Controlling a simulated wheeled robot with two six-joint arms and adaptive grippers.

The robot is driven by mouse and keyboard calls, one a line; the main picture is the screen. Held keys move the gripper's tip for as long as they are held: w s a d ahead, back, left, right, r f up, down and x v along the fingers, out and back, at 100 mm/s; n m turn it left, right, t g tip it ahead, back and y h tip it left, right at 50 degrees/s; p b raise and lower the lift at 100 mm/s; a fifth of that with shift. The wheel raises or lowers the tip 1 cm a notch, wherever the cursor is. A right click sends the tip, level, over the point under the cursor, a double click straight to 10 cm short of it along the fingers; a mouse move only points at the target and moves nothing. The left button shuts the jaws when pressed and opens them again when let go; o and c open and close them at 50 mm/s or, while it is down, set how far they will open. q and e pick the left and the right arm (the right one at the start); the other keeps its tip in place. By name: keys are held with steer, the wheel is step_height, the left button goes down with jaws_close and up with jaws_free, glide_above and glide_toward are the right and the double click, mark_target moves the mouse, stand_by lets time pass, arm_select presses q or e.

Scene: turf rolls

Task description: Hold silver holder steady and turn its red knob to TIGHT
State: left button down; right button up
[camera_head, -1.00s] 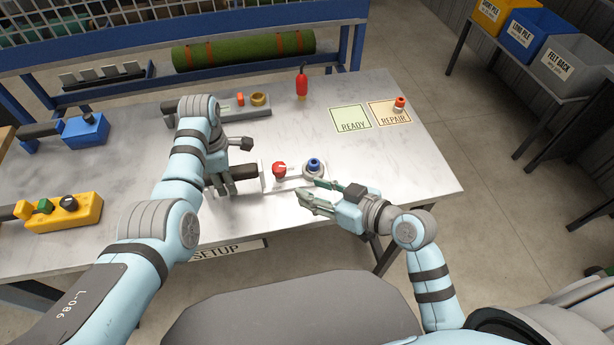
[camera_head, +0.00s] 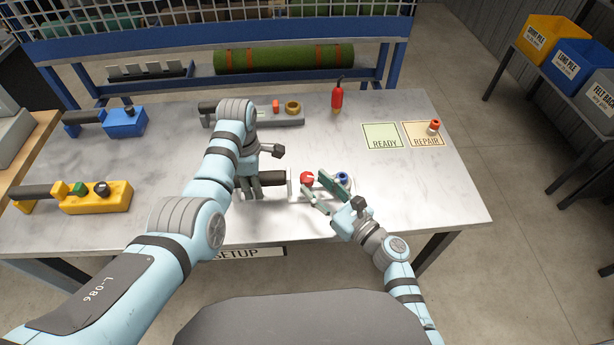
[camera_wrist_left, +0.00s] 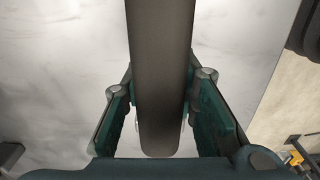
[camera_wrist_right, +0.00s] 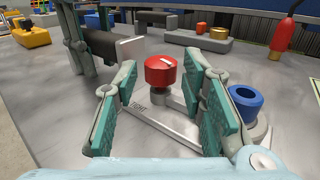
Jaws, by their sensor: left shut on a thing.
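The silver holder (camera_head: 294,188) lies on the table with a dark handle (camera_head: 272,178), a red knob (camera_head: 307,178) and a blue ring (camera_head: 343,177). My left gripper (camera_head: 248,187) is shut around the dark handle, which runs between its fingers in the left wrist view (camera_wrist_left: 162,80). My right gripper (camera_head: 313,182) is open, its fingers pointing at the red knob. In the right wrist view the knob (camera_wrist_right: 162,76) stands just beyond and between the fingertips, apart from them. The word TIGHT is printed on the plate by the knob; a white mark is on the knob's top.
A grey tool (camera_head: 285,118), a blue tool (camera_head: 125,122) and a yellow tool (camera_head: 105,196) lie on the table. READY (camera_head: 382,137) and REPAIR (camera_head: 412,143) mats lie right.

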mark_target(310, 182)
steer(key=x, duration=0.4)
steer(key=shift+c, duration=0.3)
jaws_close()
steer(key=shift+m+t+h, duration=0.6)
steer(key=shift+m+h, duration=0.1)
steer(key=shift+h, duration=0.2)
steer(key=shift+o, duration=0.3)
jaws_free()
